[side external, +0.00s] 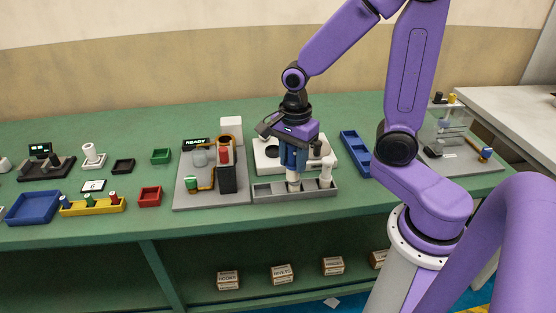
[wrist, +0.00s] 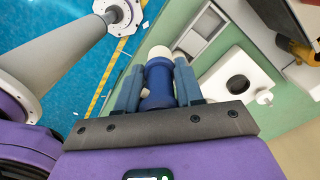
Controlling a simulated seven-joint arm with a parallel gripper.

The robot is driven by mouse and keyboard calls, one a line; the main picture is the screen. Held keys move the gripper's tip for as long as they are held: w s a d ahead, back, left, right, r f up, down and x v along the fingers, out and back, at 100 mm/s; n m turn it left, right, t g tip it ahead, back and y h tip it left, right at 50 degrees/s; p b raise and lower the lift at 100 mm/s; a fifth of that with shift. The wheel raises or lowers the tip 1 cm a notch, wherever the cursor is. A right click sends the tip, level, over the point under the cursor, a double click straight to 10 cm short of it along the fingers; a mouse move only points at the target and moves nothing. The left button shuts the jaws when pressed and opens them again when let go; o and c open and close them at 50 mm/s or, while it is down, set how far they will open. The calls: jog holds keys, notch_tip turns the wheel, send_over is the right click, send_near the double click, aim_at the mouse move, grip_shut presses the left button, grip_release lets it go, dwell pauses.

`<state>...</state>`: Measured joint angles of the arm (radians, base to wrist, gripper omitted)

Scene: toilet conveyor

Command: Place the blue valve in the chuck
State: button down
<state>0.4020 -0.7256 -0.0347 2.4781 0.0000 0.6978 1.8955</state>
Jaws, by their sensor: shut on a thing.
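My gripper (side external: 292,170) points down over the grey compartment tray (side external: 262,195). In the wrist view my gripper (wrist: 158,80) is shut on the blue valve (wrist: 157,85), whose white end (wrist: 160,54) sticks out past the fingers. In the side view the valve's white end (side external: 293,183) is low at the middle of the tray; I cannot tell whether it touches the tray floor. A white block (side external: 267,161) stands behind the tray, partly hidden by my gripper. The wrist view shows a round dark hole in this white block (wrist: 219,88); it may be the chuck.
A white cylindrical part (side external: 326,172) stands at the tray's right end. A grey station with a READY display (side external: 195,142) and a dark red-topped unit (side external: 226,175) is close on the left. A blue bin (side external: 355,154) lies to the right.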

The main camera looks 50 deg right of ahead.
jog(key=shift+s+r, duration=1)
jog(key=shift+s, duration=1.3)
jog(key=w+d+r, duration=0.4)
jog(key=w+d, duration=0.3)
jog(key=d, duration=0.3)
send_near(273, 152)
jog(key=shift+s+f, duration=0.1)
jog(key=shift+s, duration=0.15)
jog(key=shift+w+f, duration=0.15)
jog(key=shift+f, duration=1.65)
